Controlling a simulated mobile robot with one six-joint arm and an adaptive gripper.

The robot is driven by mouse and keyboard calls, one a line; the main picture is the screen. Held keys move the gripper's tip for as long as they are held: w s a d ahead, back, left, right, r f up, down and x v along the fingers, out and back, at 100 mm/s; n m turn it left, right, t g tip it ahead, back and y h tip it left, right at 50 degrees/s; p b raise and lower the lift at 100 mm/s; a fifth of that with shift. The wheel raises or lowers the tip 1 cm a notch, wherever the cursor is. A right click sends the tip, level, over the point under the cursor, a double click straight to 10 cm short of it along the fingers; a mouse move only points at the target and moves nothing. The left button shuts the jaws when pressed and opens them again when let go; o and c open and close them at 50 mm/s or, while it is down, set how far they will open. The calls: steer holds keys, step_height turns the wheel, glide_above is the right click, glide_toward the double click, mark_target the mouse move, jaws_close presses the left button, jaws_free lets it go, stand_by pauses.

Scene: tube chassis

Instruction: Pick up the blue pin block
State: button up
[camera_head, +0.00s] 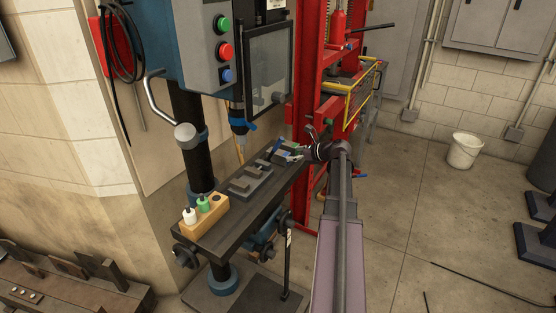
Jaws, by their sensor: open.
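A small blue piece (278,146), which looks like the blue pin block, is at the far end of the dark drill-press table (232,226). It is small in the picture and partly crowded by my gripper, so its exact shape is unclear. My gripper (301,147) is open at the table's far right end, just right of the blue piece. I cannot tell whether a finger touches it. Nothing shows held between the fingers.
A grey vise-like fixture (250,181) lies mid-table. A wooden block (203,215) with white and green bottles stands at the near end. The drill spindle (238,122) hangs above the table. A red press frame (309,110) stands behind.

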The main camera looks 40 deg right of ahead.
mark_target(283, 153)
stand_by(0.3)
steer(key=shift+b+x, duration=0.9)
steer(key=shift+x, duration=1.75)
jaws_close()
steer(key=shift+r, duration=0.1)
step_height(283, 153, up, 3)
steer(key=p, duration=0.3)
steer(key=shift+r, duration=0.15)
steer(key=s+d+r+p, duration=0.1)
steer(key=s+d, duration=0.2)
steer(key=s, duration=1.2)
steer(key=shift+s+d+r+p, duration=0.2)
steer(key=shift+s+p, duration=0.15)
steer(key=shift+s, duration=0.05)
